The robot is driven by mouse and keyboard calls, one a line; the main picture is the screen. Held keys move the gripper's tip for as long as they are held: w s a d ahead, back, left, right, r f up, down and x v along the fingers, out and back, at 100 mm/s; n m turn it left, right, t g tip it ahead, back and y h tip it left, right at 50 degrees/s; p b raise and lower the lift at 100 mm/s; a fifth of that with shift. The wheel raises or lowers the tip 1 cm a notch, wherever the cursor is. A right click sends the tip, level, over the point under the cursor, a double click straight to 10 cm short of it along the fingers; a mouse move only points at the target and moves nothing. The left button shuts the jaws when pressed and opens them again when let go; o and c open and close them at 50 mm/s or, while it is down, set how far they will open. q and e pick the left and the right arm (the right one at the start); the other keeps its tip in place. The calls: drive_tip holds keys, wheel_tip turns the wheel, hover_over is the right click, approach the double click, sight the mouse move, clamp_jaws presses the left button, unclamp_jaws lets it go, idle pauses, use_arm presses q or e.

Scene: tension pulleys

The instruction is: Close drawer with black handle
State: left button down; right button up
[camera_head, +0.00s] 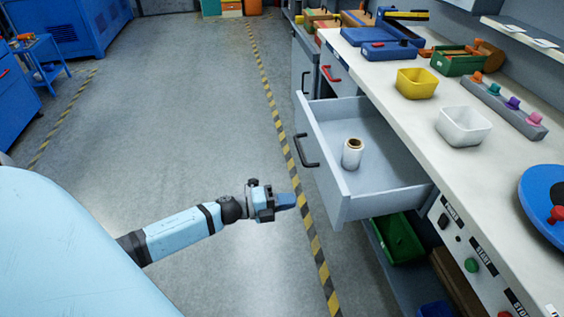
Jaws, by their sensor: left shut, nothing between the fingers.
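The grey drawer (341,196) under the white workbench stands pulled out. Its black handle (305,151) is on the front panel, which faces left. A small roll with a white side and brown top (352,153) stands upright inside the drawer. My left gripper (292,201) is shut and empty, just left of the drawer front and below the black handle. It appears apart from the drawer. My right gripper is not in view.
The workbench (391,93) holds a yellow bin (417,83), a white bin (464,126) and a blue disc (548,198). A green bin (397,238) sits below the drawer. Another drawer with a red handle (330,74) is farther back.

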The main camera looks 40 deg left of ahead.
sight(328, 195)
use_arm(q)
drive_tip(key=x, duration=0.8)
drive_tip(key=shift+w+d+b, duration=0.25)
drive_tip(key=shift+w+b, duration=0.05)
drive_tip(key=shift+w, duration=0.1)
drive_tip(key=shift+w+d, duration=0.4)
drive_tip(key=b+x, duration=0.2)
drive_tip(key=x, duration=2)
drive_tip(key=shift+w+d, duration=0.2)
drive_tip(key=shift+w, duration=0.15)
drive_tip(key=shift+w+d, duration=0.15)
drive_tip(key=shift+w, duration=0.05)
drive_tip(key=shift+r, duration=0.15)
drive_tip(key=shift+w+r, duration=0.1)
drive_tip(key=shift+r, duration=0.05)
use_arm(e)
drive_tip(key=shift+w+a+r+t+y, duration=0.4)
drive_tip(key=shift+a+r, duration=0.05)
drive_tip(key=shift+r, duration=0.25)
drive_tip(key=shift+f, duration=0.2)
